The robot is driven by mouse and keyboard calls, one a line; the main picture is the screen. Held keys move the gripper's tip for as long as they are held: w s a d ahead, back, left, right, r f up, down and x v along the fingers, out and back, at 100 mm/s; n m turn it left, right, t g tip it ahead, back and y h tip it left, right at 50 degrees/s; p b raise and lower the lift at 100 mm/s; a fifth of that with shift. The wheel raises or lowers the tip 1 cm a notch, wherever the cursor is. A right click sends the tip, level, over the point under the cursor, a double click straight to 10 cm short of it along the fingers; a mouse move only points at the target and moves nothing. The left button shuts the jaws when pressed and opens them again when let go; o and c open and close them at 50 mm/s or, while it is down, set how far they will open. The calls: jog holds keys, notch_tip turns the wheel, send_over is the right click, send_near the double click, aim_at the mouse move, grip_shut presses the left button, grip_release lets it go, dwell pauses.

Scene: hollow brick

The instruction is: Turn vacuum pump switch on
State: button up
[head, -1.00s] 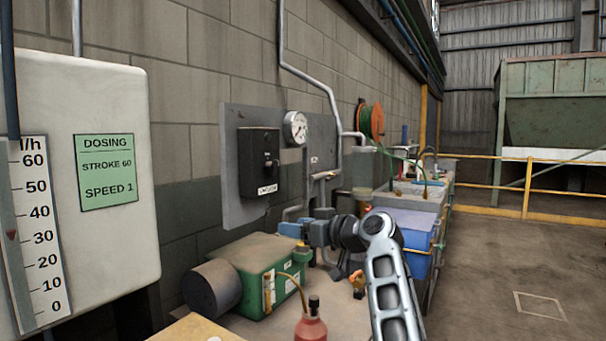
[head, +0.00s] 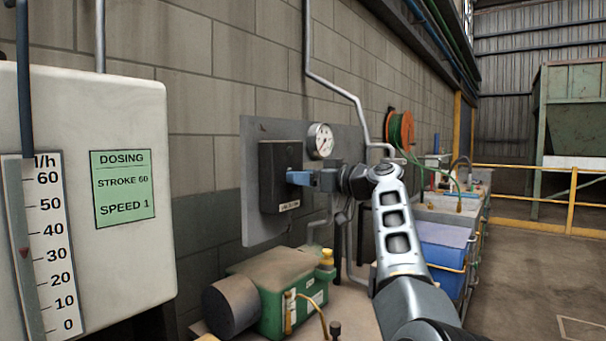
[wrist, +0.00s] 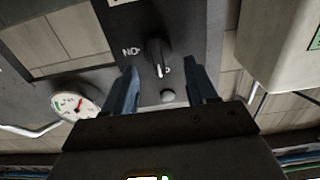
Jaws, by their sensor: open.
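The switch is a black knob (wrist: 156,52) on a dark box (head: 270,157) fixed to the grey wall panel. In the wrist view, which is turned over, a white "ON" mark (wrist: 131,51) sits beside the knob and a pale line shows on its tip. My gripper (head: 292,178) has blue fingers and is right in front of the box in the head view, hiding the knob there. In the wrist view my gripper (wrist: 164,75) is open, one finger each side of the knob's line, with nothing held. I cannot tell whether the fingers touch the knob.
A pressure gauge (head: 320,141) is on the panel beside the box. A green pump (head: 290,290) stands on the bench below. A white tank (head: 130,110) with a dosing sign is at left. A small round lamp or button (wrist: 167,95) is near the knob.

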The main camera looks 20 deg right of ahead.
jog(key=shift+w+a, duration=0.3)
jog(key=c, duration=1)
jog(key=shift+c, duration=0.2)
jog(key=shift+m, duration=0.3)
jog(key=shift+w+d+f+m+p, duration=0.3)
jog(key=shift+m+p, duration=0.3)
jog(key=shift+m, duration=2.25)
jog(key=shift+w+d+f+m+p, duration=0.1)
jog(key=shift+d+f+m+p, duration=0.35)
jog(key=shift+m, duration=2.45)
jog(key=shift+w+d+f+m+p, duration=0.2)
jog(key=shift+m+p, duration=0.55)
jog(key=shift+m, duration=2.1)
jog(key=shift+a+f, duration=0.15)
